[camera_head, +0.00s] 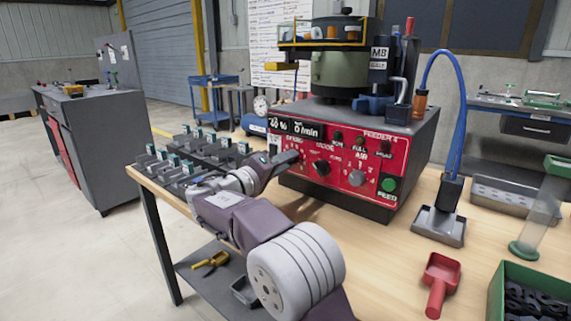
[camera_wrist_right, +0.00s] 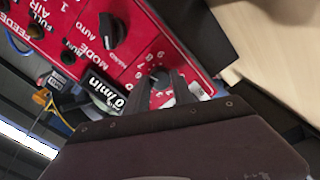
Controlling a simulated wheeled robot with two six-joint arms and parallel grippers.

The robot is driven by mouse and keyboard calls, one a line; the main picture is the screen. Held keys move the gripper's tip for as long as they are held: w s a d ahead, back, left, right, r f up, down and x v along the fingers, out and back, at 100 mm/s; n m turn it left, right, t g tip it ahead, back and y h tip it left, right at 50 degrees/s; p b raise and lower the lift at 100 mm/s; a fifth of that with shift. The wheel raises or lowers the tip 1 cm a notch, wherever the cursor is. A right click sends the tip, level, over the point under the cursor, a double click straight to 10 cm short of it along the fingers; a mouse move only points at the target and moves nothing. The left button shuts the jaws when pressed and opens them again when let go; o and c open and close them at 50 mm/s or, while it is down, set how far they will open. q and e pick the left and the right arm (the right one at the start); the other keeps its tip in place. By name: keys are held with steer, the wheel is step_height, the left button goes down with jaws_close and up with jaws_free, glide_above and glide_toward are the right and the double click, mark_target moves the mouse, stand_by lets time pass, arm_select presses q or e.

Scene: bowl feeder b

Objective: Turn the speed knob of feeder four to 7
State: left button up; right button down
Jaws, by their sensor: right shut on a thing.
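Feeder four (camera_head: 345,155) is a dark box with a red front panel marked FEEDER 4, standing on the wooden bench. My right gripper (camera_head: 292,157) reaches to the panel's left end, where the SPEED label is, and hides the knob there. In the right wrist view the two dark fingers of my right gripper (camera_wrist_right: 161,85) are shut on the speed knob (camera_wrist_right: 158,77), one on each side. Printed numbers show around the knob, but its pointer cannot be read. My left gripper is not in view.
The black mode knob (camera_wrist_right: 112,32) sits beside the speed knob. A green FEED button (camera_head: 389,184) is at the panel's lower right. Several small dark fixtures (camera_head: 200,150) stand left of the feeder. A red scoop (camera_head: 438,280) and green bin (camera_head: 530,270) lie front right.

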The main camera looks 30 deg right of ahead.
steer(key=shift+f, duration=0.1)
steer(key=c, duration=1.1)
jaws_free()
steer(key=p+v, duration=0.2)
steer(key=v, duration=0.7)
steer(key=shift+p, duration=0.35)
